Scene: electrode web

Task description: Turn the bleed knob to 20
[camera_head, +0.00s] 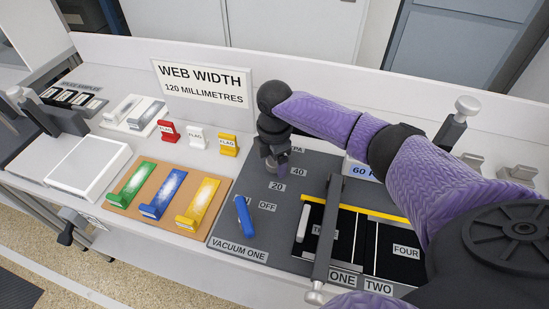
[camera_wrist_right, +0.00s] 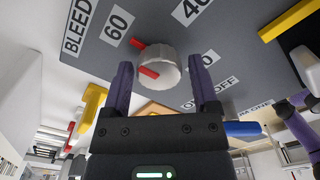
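The bleed knob (camera_wrist_right: 158,72) is a pale grey round knob with red marks, seen in the right wrist view. One red mark crosses its near face and another shows at its upper left edge, on the side of the 60 label (camera_wrist_right: 117,24). My right gripper (camera_wrist_right: 160,62) is open, its two purple fingers on either side of the knob, with gaps showing. In the head view my right gripper (camera_head: 276,163) points down over the panel (camera_head: 228,222) and hides the knob. The 20 label (camera_head: 278,186) shows just in front. My left gripper is not seen.
A blue lever (camera_head: 243,216) stands by the OFF label. A dark bar (camera_head: 328,230) crosses the black beds on the right. Green, blue and yellow blocks sit on a tan board (camera_head: 122,199). The web width sign (camera_head: 203,83) stands behind.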

